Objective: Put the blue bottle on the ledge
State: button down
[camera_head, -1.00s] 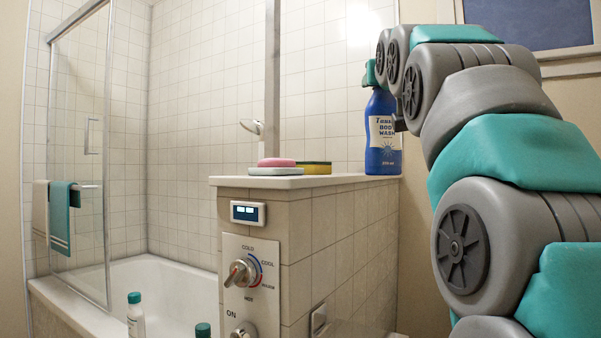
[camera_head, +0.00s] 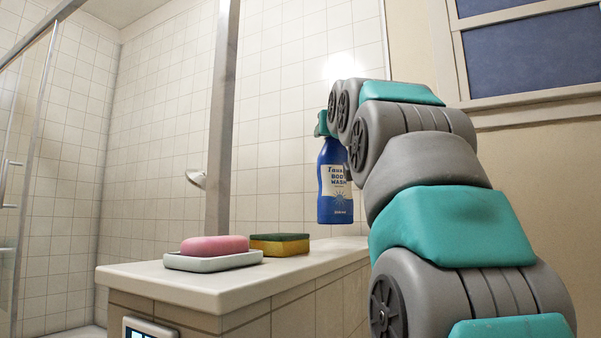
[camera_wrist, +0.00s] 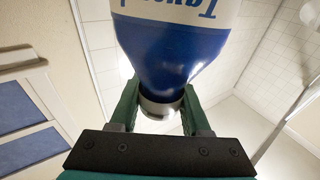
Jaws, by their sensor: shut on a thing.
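In the head view the gripper (camera_head: 321,124) is mostly hidden behind my arm.
A pink soap (camera_head: 214,245) lies in a white dish (camera_head: 213,262) on the ledge. A yellow and green sponge (camera_head: 279,245) lies just behind it. The ledge's right part is bare. A metal post (camera_head: 221,110) rises behind the ledge at left.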

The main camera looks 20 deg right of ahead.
aim_at(328, 159)
jog(key=w+d+f+p, duration=0.1)
jog(key=w, duration=0.8)
jog(key=shift+d+f, duration=0.1)
jog(key=shift+f, duration=1.7)
jog(key=shift+c, duration=1.8)
grip_release()
jog(key=b+v, duration=0.2)
jog(key=v, duration=1)
